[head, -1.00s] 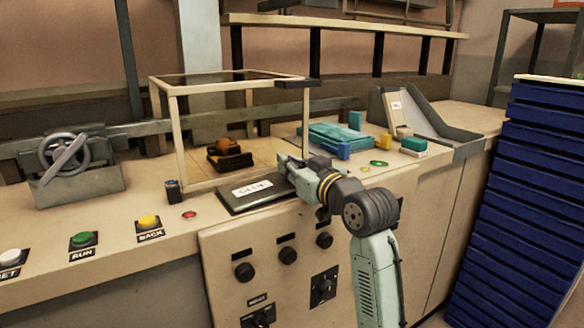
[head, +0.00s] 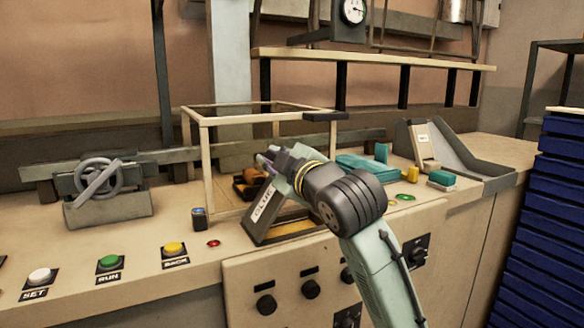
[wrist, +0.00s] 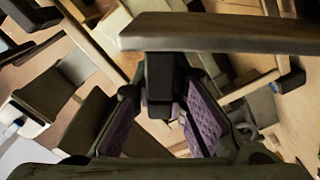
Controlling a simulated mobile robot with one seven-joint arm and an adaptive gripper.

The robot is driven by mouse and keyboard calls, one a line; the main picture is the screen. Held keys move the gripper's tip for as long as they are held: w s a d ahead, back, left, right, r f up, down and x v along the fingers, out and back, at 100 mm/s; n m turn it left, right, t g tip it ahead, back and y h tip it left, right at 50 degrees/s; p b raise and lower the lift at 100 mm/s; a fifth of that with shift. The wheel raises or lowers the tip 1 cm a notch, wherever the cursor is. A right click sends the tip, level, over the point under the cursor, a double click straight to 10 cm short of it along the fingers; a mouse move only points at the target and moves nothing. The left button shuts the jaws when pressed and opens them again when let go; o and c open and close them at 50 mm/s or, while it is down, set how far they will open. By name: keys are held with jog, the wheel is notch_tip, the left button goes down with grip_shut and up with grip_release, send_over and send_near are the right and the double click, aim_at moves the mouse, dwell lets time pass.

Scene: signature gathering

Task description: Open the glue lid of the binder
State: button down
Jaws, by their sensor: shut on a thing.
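The glue lid (head: 264,204) is a dark plate with a white label. In the head view it stands tilted up from the binder's top, with an amber-brown opening (head: 297,228) showing beneath it. My gripper (head: 275,163) is at the lid's raised upper edge and shut on it. The exact grip is hidden in the head view by my own arm. In the wrist view, my gripper's purple-padded fingers (wrist: 162,122) flank a black block (wrist: 165,80), which appears to be part of the lid.
A cream open frame (head: 262,115) stands close behind my gripper, with an orange-brown object (head: 248,184) inside. Green (head: 109,262), yellow (head: 174,248) and white (head: 39,275) buttons line the left front. A grey chute (head: 452,155) and teal items (head: 365,168) are to the right.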

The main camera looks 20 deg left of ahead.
jog(key=s+a+n+b, duration=0.1)
jog(key=s+a+n, duration=0.6)
jog(key=s+n, duration=0.1)
jog(key=shift+s+f+b, duration=0.15)
jog(key=shift+s+b, duration=0.2)
jog(key=shift+s, duration=0.1)
jog(key=c, duration=1.6)
grip_release()
jog(key=shift+d, duration=0.1)
jog(key=v, duration=1.2)
